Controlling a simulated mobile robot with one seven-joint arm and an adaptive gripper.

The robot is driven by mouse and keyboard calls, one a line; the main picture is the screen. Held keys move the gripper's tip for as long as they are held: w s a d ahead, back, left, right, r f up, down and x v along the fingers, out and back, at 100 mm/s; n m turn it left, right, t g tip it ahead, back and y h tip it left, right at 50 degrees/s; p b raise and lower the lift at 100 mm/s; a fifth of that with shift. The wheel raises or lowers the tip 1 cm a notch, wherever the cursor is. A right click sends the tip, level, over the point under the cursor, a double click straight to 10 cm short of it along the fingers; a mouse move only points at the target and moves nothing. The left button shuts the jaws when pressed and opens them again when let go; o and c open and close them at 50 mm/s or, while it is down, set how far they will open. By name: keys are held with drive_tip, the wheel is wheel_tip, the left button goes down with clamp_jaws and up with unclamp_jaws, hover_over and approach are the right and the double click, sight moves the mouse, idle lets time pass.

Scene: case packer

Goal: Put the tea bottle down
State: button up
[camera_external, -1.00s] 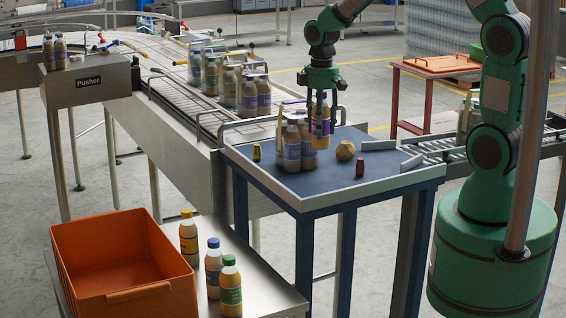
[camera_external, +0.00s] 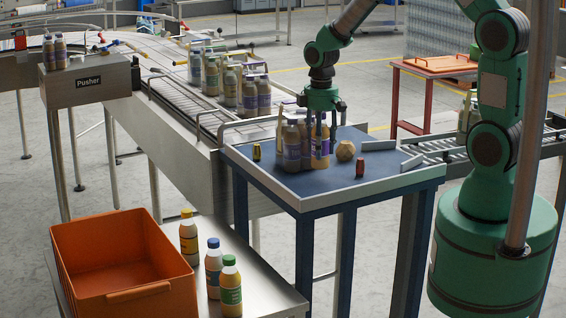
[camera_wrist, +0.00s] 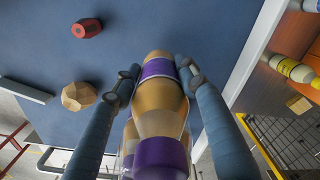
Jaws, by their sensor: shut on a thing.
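The tea bottle (camera_external: 321,152), tan with a purple-marked label, stands upright at the blue table (camera_external: 290,192), its base at or very near the top. My gripper (camera_external: 321,122) points down with its fingers on either side of the bottle. In the wrist view my gripper (camera_wrist: 158,70) is shut on the tea bottle (camera_wrist: 160,92), whose purple band shows between the fingers. Similar purple-labelled bottles (camera_external: 292,152) stand just left of it, very close or touching. Whether the held bottle's base touches the table is hidden.
A tan faceted object (camera_external: 345,151) and a red piece (camera_external: 360,168) lie to the right on the table; a small yellow piece (camera_external: 257,151) lies left. A conveyor with bottles (camera_external: 250,95) runs behind left. The table's front is clear.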

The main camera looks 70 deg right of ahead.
drive_tip(key=shift+f, duration=1.8)
drive_tip(key=shift+f, duration=0.15)
drive_tip(key=o, duration=1.4)
wheel_tip(320, 180, up, 12)
drive_tip(key=shift+r+b, duration=0.15)
drive_tip(key=shift+b, duration=0.2)
